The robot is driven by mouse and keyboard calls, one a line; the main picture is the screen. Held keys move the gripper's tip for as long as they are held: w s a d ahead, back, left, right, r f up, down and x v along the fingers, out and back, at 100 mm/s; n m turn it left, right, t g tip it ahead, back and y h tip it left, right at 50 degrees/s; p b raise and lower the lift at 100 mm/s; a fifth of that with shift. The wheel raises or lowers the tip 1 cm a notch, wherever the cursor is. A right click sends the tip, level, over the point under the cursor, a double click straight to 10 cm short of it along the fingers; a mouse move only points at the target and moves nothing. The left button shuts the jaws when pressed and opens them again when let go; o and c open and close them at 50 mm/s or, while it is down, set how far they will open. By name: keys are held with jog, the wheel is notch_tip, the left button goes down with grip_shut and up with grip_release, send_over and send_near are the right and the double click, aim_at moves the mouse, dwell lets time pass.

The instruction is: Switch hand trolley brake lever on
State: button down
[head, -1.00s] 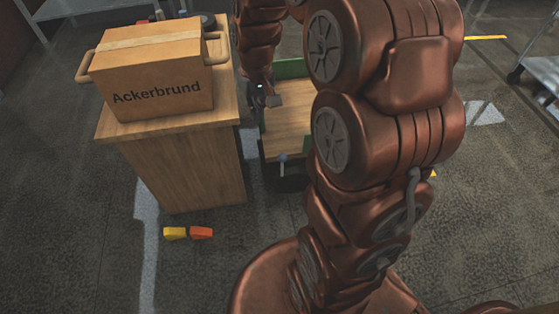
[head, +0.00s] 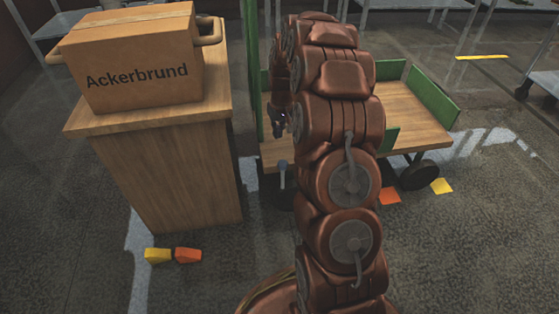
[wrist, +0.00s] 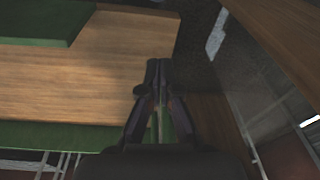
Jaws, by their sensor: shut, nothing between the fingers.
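The hand trolley has a wooden deck (head: 408,115) and green side panels (head: 432,95). A grey lever (head: 282,175), which looks like the brake lever, stands nearly upright at the trolley's near left end, above a dark wheel. My gripper (head: 278,122) is above and slightly behind the lever in the head view, apart from it and partly hidden by my arm. In the wrist view my gripper (wrist: 158,66) has its fingertips together, with nothing held, close to the edge of the deck (wrist: 90,80). I cannot make out the lever in the wrist view.
A wooden cabinet (head: 180,185) with a cardboard box (head: 142,60) stands close left of the trolley. Yellow (head: 157,255) and orange (head: 188,255) blocks lie on the floor before it. Metal racks stand behind. The floor at right is mostly clear.

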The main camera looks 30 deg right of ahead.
aim_at(283, 165)
dwell(0.3)
notch_tip(283, 165, down, 10)
jog(key=w+b, duration=0.1)
jog(key=b, duration=0.3)
jog(key=shift+s+a+r+b, duration=0.15)
jog(key=shift+s+b, duration=0.2)
jog(key=shift+s, duration=0.2)
jog(key=shift+s+a+r+b, duration=0.15)
jog(key=shift+s+b, duration=0.15)
jog(key=shift+s, duration=0.3)
jog(key=shift+s+a+r+b, duration=0.15)
jog(key=shift+s+b, duration=0.2)
jog(key=shift+s, duration=0.2)
jog(key=shift+s+r, duration=0.1)
